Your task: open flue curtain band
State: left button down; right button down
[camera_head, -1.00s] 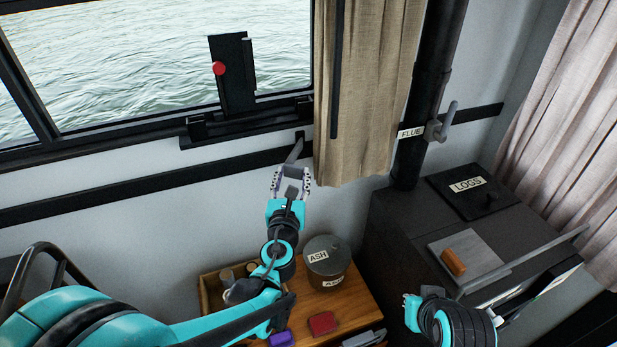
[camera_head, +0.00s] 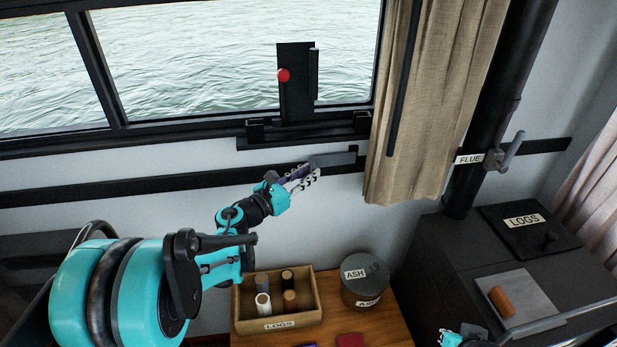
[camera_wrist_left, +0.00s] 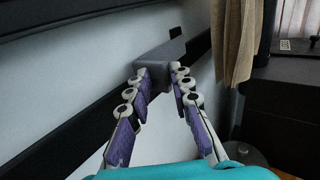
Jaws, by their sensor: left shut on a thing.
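My left gripper (camera_head: 302,178) is shut on a dark grey bar (camera_head: 332,159) at the black wall rail, just left of the beige curtain (camera_head: 432,110). The left wrist view shows the bar's grey block (camera_wrist_left: 160,60) at the tips of my left fingers (camera_wrist_left: 160,80). The curtain hangs straight beside the flue pipe (camera_head: 490,100). The pipe carries a FLUE label (camera_head: 469,159) and a grey lever (camera_head: 508,152), which stands tilted upward. My right arm shows only as a teal piece at the bottom edge; its fingers are out of view.
Below are a wooden logs box (camera_head: 277,325) with several cylinders and a lidded ash tin (camera_head: 365,284). A stove top (camera_head: 460,245) at right bears a LOGS plate (camera_head: 529,228) and an orange-brown cylinder (camera_head: 501,301). A black panel with a red knob (camera_head: 284,75) stands at the window.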

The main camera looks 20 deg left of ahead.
pick_arm(q)
jog(key=shift+w, duration=0.15)
jog(key=c, duration=1.3)
grip_release()
jog(key=shift+w+d, duration=0.1)
jog(key=o, duration=0.5)
jog(key=shift+w+d, duration=0.2)
jog(key=shift+o, duration=0.2)
jog(key=shift+s+a, duration=0.2)
jog(key=shift+s, duration=0.05)
jog(key=v, duration=1.1)
jog(key=shift+s+a, duration=0.15)
jog(key=shift+s, duration=0.2)
